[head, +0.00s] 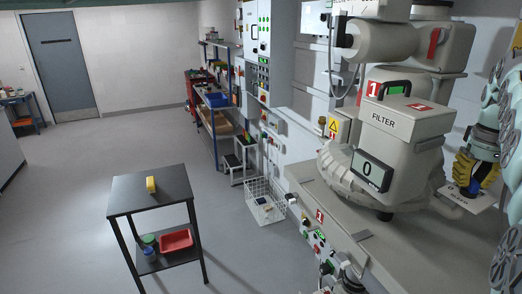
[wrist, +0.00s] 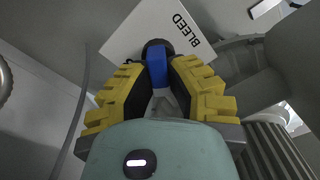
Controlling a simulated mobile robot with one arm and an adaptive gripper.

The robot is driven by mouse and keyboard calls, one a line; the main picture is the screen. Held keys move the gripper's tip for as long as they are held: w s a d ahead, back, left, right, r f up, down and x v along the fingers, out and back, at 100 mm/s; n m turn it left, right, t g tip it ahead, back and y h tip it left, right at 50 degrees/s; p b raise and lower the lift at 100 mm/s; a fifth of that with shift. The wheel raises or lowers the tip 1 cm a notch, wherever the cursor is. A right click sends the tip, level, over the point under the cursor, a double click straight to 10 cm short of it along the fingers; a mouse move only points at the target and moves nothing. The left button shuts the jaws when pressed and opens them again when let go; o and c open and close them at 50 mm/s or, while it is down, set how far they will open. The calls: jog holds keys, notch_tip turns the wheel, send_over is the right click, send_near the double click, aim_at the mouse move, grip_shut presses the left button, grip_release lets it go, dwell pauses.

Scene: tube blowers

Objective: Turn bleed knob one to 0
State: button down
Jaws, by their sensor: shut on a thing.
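The bleed knob has a blue handle (wrist: 156,66) on a dark round base, in front of a white plate marked BLEED (wrist: 190,33). My gripper (wrist: 160,72) has yellow and black fingers, one on each side of the blue handle, shut on it. In the head view my gripper (head: 467,172) is at the right edge, beside the grey machine. The bleed plate (head: 474,200) shows below it, and the knob is mostly hidden by the fingers. A display (head: 370,170) on the filter housing reads 0.
The filter housing (head: 400,127), marked 1, stands just left of my gripper. Pale green arm links of mine fill the right edge. A black side table (head: 150,190) with a yellow object on it and a white wire basket (head: 265,205) stand farther left. The floor beyond is clear.

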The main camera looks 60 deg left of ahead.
jog(key=shift+n, duration=0.9)
jog(key=shift+b, duration=0.3)
jog(key=c, duration=0.9)
grip_release()
jog(key=shift+c, duration=0.2)
